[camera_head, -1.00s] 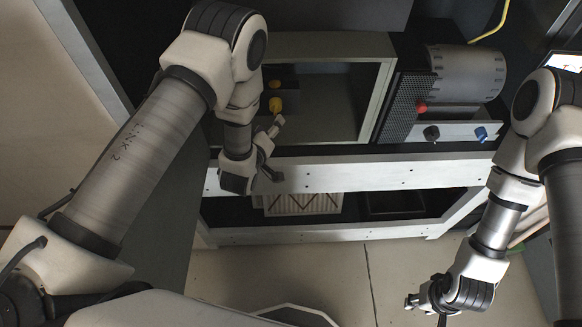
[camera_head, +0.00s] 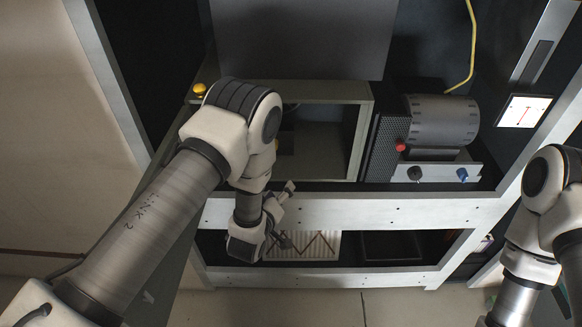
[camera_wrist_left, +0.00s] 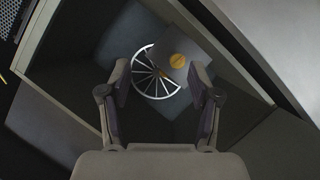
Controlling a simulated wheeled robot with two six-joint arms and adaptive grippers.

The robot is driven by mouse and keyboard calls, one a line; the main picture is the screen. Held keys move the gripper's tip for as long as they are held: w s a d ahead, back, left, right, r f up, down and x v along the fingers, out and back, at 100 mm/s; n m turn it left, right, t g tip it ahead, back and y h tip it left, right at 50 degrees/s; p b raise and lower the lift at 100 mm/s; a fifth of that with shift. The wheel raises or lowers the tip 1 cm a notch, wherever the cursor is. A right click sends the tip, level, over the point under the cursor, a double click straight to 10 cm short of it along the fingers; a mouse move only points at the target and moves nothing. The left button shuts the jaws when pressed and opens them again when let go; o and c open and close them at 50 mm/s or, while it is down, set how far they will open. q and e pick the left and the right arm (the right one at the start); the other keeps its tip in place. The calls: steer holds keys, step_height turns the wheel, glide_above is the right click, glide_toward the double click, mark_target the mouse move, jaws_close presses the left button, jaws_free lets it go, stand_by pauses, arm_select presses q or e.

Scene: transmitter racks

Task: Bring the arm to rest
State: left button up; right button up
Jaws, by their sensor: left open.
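My left arm reaches in from the left in the head view. Its gripper (camera_head: 284,216) is in front of the rack's light front rail, below the open grey compartment (camera_head: 366,135). In the left wrist view the two fingers of this gripper (camera_wrist_left: 160,78) stand wide apart, with nothing between them. Behind them show a white spoked wheel (camera_wrist_left: 147,78) and a grey plate with a yellow disc (camera_wrist_left: 178,61), both apart from the fingers. My right arm shows at the right edge of the head view, but its gripper is out of the picture.
Right of the compartment is a black unit with a grey drum (camera_head: 441,120), a red knob (camera_head: 401,147) and a blue knob (camera_head: 463,175). A yellow knob (camera_head: 199,90) sits at upper left. A lit screen (camera_head: 524,111) is at right. A pleated panel (camera_head: 318,247) lies on the lower shelf.

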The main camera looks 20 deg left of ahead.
arm_select(q)
steer(key=shift+s, duration=0.15)
steer(key=s+a+f+g+y, duration=0.1)
steer(key=s+a+f+g, duration=0.35)
steer(key=s+f, duration=0.35)
steer(key=s+f+m+g, duration=0.1)
steer(key=s+m+g, duration=0.2)
steer(key=s, duration=0.9)
steer(key=s+f+m+g+b, duration=0.1)
steer(key=s+m+g, duration=0.3)
steer(key=s, duration=0.9)
steer(key=a+f+g, duration=0.1)
steer(key=g, duration=0.2)
steer(key=shift+f+h, duration=0.25)
steer(key=shift+h, duration=0.05)
